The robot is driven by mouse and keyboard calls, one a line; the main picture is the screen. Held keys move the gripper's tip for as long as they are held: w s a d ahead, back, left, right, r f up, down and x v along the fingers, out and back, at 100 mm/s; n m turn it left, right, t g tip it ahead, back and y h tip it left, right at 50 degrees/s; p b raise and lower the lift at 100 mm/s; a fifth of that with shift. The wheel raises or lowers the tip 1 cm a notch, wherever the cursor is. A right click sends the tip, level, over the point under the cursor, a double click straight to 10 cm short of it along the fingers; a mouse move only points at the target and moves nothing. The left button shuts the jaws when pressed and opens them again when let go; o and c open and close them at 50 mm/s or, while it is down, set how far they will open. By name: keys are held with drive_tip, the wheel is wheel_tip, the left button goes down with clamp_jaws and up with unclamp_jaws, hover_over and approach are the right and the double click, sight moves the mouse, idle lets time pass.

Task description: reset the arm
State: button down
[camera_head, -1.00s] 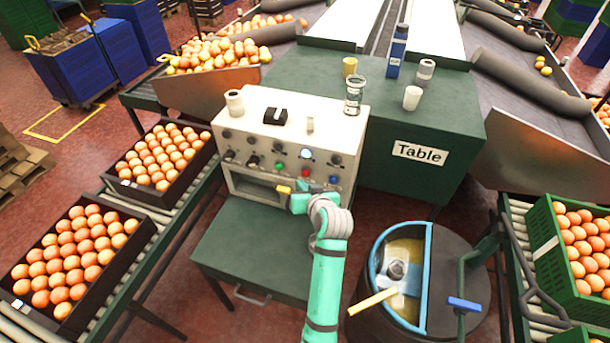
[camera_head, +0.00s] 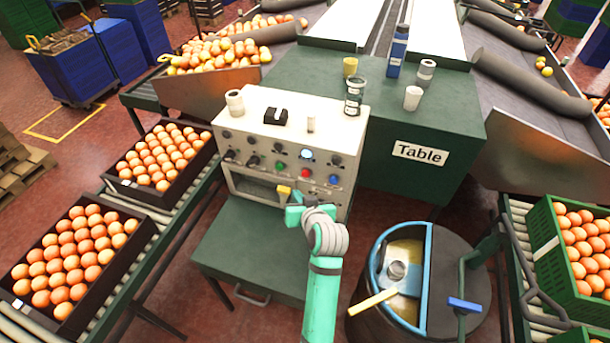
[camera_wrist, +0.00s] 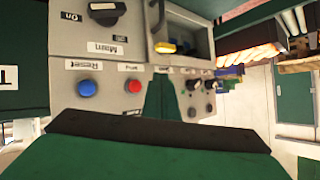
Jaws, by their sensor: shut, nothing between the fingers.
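My gripper (camera_head: 294,214) is teal and shut, with nothing in it. In the head view it is in front of the lower part of the light grey control box (camera_head: 348,135), above the green stand. In the wrist view, where the labels appear upside down, my shut green fingers (camera_wrist: 160,98) point toward the panel. A blue button (camera_wrist: 87,88) labelled Reset and a red button (camera_wrist: 134,85) are left of them. A yellow piece (camera_wrist: 165,47) shows in the box's open recess. I cannot tell whether my fingertips touch the panel.
A glass jar (camera_head: 355,95) and a white cup (camera_head: 234,103) stand on the box. A dark drum (camera_head: 460,318) with a blue rim is right of my arm. Crates of oranges (camera_head: 148,228) line the left conveyor. A green table (camera_head: 450,115) stands behind.

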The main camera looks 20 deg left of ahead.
drive_tip(key=shift+s, duration=0.1)
drive_tip(key=s+d+f+m+t+h, duration=0.2)
drive_tip(key=s+d+f, duration=0.4)
drive_tip(key=s, duration=0.4)
drive_tip(key=s+d+f+m+t+h, duration=0.1)
drive_tip(key=s+d+f+m+h, duration=0.1)
drive_tip(key=s+d+f, duration=0.6)
drive_tip(key=s+d+r+t+h, duration=0.1)
drive_tip(key=s+r, duration=0.5)
drive_tip(key=s, duration=0.6)
drive_tip(key=s+d+r+t+h, duration=0.1)
drive_tip(key=s+d+r, duration=0.3)
drive_tip(key=s, duration=0.9)
drive_tip(key=shift+r+h, duration=0.6)
drive_tip(key=shift+r, duration=0.3)
